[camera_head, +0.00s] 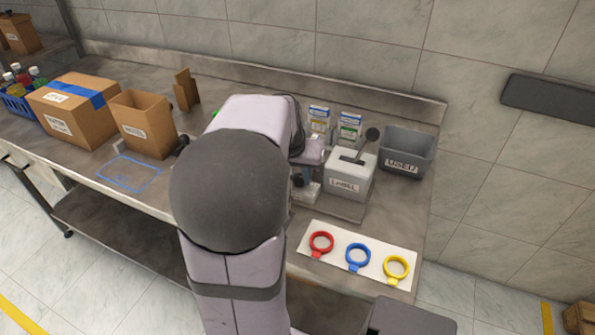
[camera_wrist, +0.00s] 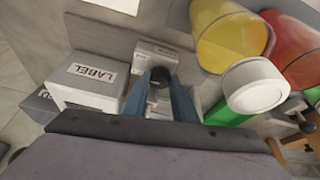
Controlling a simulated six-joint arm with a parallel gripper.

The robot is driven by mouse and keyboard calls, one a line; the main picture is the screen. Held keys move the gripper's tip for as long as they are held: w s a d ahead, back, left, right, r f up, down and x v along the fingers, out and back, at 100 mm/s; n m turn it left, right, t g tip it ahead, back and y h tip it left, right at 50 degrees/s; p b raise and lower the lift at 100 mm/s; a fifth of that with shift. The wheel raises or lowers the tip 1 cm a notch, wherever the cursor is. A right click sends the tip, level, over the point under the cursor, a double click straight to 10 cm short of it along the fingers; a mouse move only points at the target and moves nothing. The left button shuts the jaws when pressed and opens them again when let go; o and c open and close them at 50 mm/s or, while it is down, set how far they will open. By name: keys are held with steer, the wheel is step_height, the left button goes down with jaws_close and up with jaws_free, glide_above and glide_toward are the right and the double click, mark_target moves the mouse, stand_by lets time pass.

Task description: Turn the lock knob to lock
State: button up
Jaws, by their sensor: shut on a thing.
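The lock knob (camera_wrist: 160,76) is a small dark round piece in the wrist view, set at a light grey block (camera_wrist: 152,49). My gripper (camera_wrist: 160,88) has its two blue fingers on either side of the knob and is shut on it. The fingers hide part of the knob, and I cannot tell which way it is turned. In the head view my own arm covers most of this area; only part of a light fixture (camera_head: 306,192) shows to the right of the arm.
A white labelled box (camera_head: 343,187) stands close on the right, with a grey bin (camera_head: 403,158) beyond it. In the wrist view, yellow (camera_wrist: 228,42) and red (camera_wrist: 290,45) cylinders crowd the right. Red, blue and yellow rings lie on a white sheet (camera_head: 340,263) in front.

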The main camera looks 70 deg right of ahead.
stand_by(0.3)
steer(key=o, duration=1)
steer(key=shift+o, duration=0.2)
steer(key=v, duration=0.7)
steer(key=shift+r, duration=0.25)
steer(key=shift+s, duration=0.15)
